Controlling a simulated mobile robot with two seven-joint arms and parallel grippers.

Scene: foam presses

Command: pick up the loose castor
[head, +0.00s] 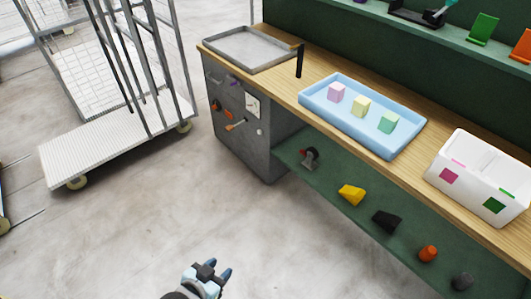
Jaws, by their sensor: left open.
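A small dark grey and reddish object (309,158), which looks like the loose castor, sits on the green lower shelf (335,187) under the workbench, near the shelf's left end. It is too small to make out in detail. My left gripper (218,271) is open and empty over the floor at the bottom of the view, well in front of the shelf and apart from the castor. My right gripper is out of view.
The lower shelf also holds a yellow piece (351,195), a black piece (387,221), an orange piece (428,254) and a grey piece (463,281). The wooden benchtop (284,88) overhangs it. A grey cabinet (239,125) stands left of the shelf; a wheeled trolley (115,145) is further left. The floor between is clear.

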